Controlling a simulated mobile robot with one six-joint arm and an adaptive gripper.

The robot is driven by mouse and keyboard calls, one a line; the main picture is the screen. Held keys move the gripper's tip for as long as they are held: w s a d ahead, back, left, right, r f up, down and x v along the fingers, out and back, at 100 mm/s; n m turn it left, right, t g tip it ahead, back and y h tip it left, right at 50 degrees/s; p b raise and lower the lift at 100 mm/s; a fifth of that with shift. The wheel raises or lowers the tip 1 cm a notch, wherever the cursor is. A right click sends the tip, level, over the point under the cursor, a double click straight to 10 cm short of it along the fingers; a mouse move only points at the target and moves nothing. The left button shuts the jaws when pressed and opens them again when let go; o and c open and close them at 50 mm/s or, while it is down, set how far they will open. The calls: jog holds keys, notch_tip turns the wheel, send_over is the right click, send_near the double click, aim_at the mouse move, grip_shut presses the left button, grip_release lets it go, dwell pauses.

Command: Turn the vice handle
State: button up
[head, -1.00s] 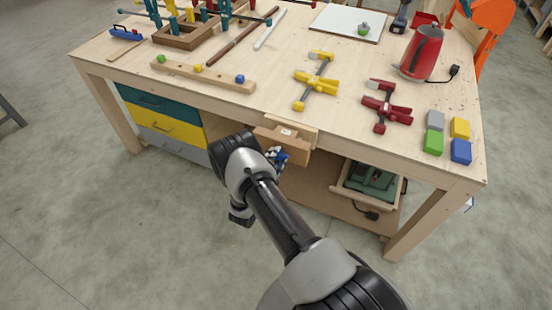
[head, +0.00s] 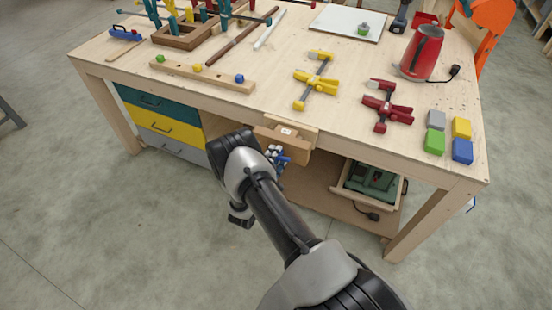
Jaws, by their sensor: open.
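The vice (head: 291,142) is a wooden block at the front edge of the workbench (head: 225,105), with a small pale label on it. Its handle (head: 278,156), blue with pale parts, shows below the block. My arm reaches up from the lower right and its bend lies just left of the handle, covering part of the view there. My gripper's fingers are hidden; I cannot tell how far they are from the handle.
A yellow clamp (head: 316,82), a red clamp (head: 386,108), a red kettle (head: 422,52) and several coloured blocks lie on the bench. A drawer unit (head: 160,128) sits under the left side. A low shelf (head: 322,196) runs below the vice. Floor in front is clear.

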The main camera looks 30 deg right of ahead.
jog(key=v, duration=1.2)
